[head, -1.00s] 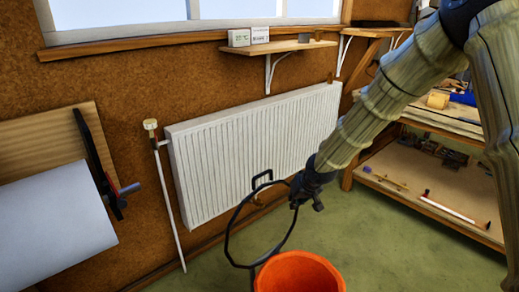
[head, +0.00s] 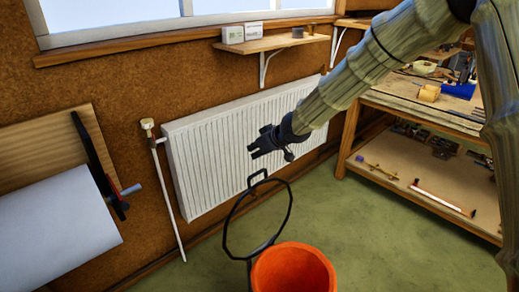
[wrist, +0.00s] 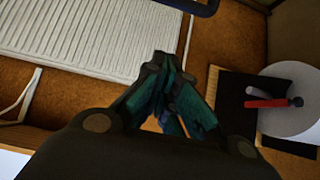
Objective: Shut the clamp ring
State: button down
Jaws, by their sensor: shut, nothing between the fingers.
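A thin black ring (head: 290,206), which I take as the clamp ring, stands tilted on a dark post behind the orange bucket (head: 292,270). I cannot tell whether the ring's ends meet. My gripper (head: 253,148) is above the ring and apart from it, in front of the radiator. Its fingers are closed together with nothing between them. The wrist view shows the same closed dark fingers (wrist: 162,65); a dark bar (wrist: 190,4) crosses the top edge there, and I cannot tell what it is.
A white radiator (head: 205,165) hangs on the brown wall, with a small shelf (head: 272,44) above. A wooden workbench (head: 425,195) stands at the right. Green floor lies open between.

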jog(key=shift+w+a+f, duration=0.1)
jog(key=shift+f, duration=1.35)
jog(key=shift+w+a+f, duration=0.1)
jog(key=shift+f, duration=1.3)
